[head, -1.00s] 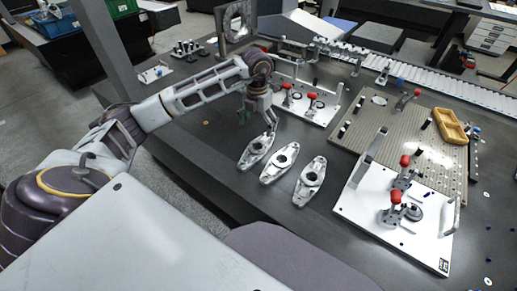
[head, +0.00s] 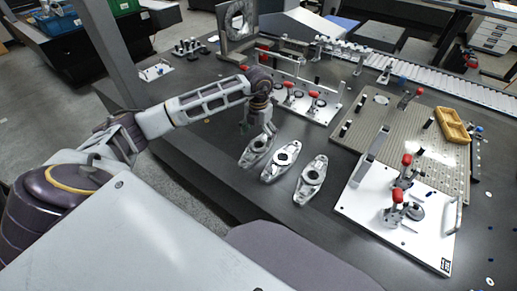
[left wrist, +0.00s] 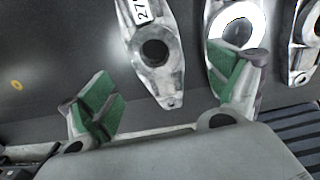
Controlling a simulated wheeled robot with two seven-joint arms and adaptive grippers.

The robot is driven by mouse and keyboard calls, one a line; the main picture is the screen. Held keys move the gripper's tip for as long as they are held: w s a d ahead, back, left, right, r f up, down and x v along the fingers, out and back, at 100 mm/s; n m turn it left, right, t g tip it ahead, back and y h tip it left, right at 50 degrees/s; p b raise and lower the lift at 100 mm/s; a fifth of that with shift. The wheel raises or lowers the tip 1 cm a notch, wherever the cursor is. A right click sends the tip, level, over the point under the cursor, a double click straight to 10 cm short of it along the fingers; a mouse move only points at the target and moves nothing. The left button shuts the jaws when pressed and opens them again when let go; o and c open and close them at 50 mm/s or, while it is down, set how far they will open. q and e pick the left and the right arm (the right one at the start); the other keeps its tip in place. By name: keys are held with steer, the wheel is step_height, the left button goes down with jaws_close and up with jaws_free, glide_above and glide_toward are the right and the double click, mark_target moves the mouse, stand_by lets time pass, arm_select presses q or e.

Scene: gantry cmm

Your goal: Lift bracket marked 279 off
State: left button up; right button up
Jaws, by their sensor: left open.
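Three grey cast brackets lie side by side on the dark table. The left one (head: 256,150) shows in the left wrist view (left wrist: 158,72) with a white label whose start reads 27; its last digit is cut off. The middle bracket (head: 281,161) and right bracket (head: 311,179) show no readable label. My left gripper (head: 257,129) is open just above the far end of the left bracket. In the left wrist view its green-padded fingers (left wrist: 163,90) are wide apart, with the left bracket's near tip between and beyond them. My right gripper is out of view.
A white fixture plate (head: 350,209) with red-handled clamps stands right of the brackets. Another clamp plate (head: 318,119) lies behind them. A perforated plate (head: 379,119) with a yellow tray (head: 452,126) is at the right. Table left of the brackets is mostly bare.

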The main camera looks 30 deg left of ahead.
mark_target(258, 146)
arm_select(q)
step_height(258, 146, down, 2)
steer(key=shift+f, duration=0.2)
steer(key=shift+a+f, duration=0.1)
steer(key=shift+f, duration=0.45)
step_height(258, 146, down, 3)
steer(key=shift+w+a+r, duration=0.1)
steer(key=shift+a, duration=0.05)
steer(key=shift+f, duration=0.55)
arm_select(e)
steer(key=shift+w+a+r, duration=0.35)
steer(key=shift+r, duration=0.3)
arm_select(q)
steer(key=shift+c, duration=0.2)
